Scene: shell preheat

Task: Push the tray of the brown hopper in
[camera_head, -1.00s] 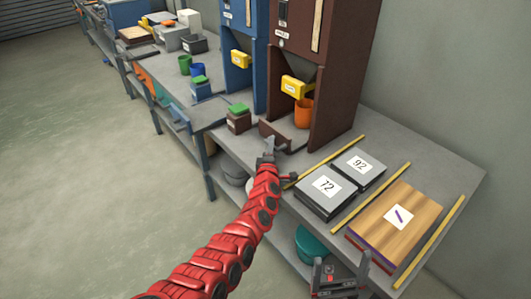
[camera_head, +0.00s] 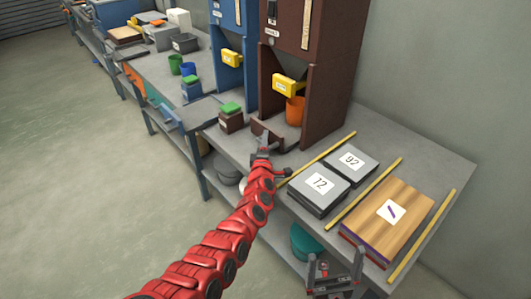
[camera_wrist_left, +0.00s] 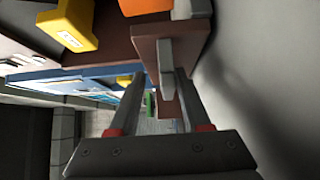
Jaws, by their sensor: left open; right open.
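The brown hopper (camera_head: 325,85) stands at the back of the bench with a yellow chute block (camera_head: 289,85). Its brown tray (camera_head: 268,131) sticks out at the front. An orange cup (camera_head: 295,110) stands inside the hopper, behind the tray front. My left gripper (camera_head: 263,148) is open at the tray front. In the left wrist view, the tray's brown front panel (camera_wrist_left: 185,22) and its grey handle (camera_wrist_left: 166,62) are just ahead of the spread fingers (camera_wrist_left: 160,85); I cannot tell whether they touch. My right gripper (camera_head: 335,268) is open and empty at the bench's front edge.
A blue hopper (camera_head: 232,60) stands left of the brown one. A small brown box with a green top (camera_head: 231,116) is left of the tray. Grey plates marked 72 (camera_head: 318,190) and 92 (camera_head: 351,165), yellow strips and a wooden block (camera_head: 405,220) lie to the right.

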